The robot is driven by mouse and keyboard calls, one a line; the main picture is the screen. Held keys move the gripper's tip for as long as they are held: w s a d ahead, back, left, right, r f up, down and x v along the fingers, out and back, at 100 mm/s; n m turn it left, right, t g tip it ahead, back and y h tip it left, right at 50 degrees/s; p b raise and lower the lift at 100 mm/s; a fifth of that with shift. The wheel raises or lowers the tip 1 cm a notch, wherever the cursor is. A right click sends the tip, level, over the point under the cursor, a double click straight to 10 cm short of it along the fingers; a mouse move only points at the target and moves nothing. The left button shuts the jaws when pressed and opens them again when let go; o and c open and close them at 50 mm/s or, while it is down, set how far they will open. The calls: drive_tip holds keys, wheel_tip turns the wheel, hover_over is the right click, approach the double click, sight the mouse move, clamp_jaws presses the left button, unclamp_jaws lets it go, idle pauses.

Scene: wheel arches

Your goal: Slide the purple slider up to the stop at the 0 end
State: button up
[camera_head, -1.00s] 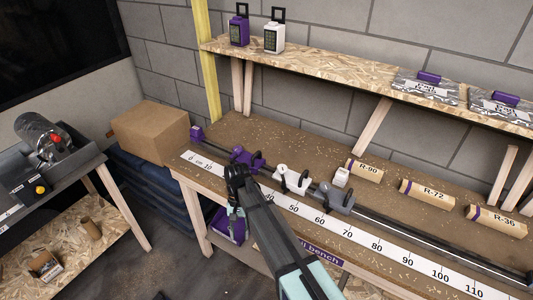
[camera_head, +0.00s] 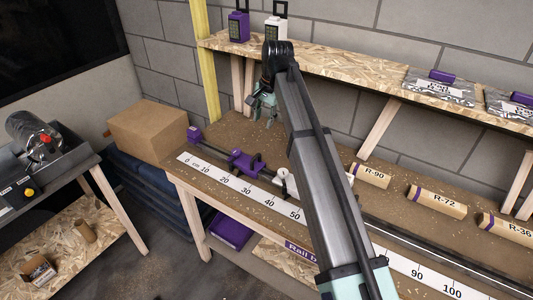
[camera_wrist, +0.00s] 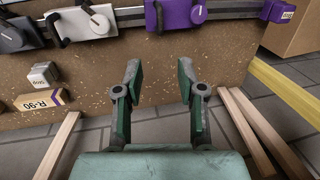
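The purple slider (camera_head: 245,163) sits on the rail of the bench, between the purple stop (camera_head: 194,136) at the 0 end and the white slider (camera_head: 284,184). A gap of bare rail separates it from the stop. The wrist view shows the purple slider (camera_wrist: 186,12) at the top, the stop (camera_wrist: 281,11) to its right and the white slider (camera_wrist: 88,23) to its left. My gripper (camera_head: 265,108) hangs above the back of the bench, beyond the rail. Its fingers (camera_wrist: 160,82) are apart with nothing between them, clear of the slider.
A grey slider (camera_wrist: 18,36) stands beyond the white one. A small grey block (camera_wrist: 43,74) and labelled tubes, including R-90 (camera_head: 370,176), lie behind the rail. Wooden struts (camera_head: 382,130) hold a shelf (camera_head: 330,63) above the bench's back. My arm hides part of the rail.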

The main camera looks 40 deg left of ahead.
sight(256, 156)
drive_tip(key=a+f+p, duration=0.1)
drive_tip(key=f, duration=0.4)
drive_tip(key=a+f+p, duration=0.1)
drive_tip(key=f+p, duration=0.1)
drive_tip(key=f, duration=0.4)
drive_tip(key=a+f+p, duration=0.1)
drive_tip(key=f, duration=0.4)
drive_tip(key=shift+s+a+f, duration=0.15)
drive_tip(key=shift+f, duration=0.15)
clamp_jaws()
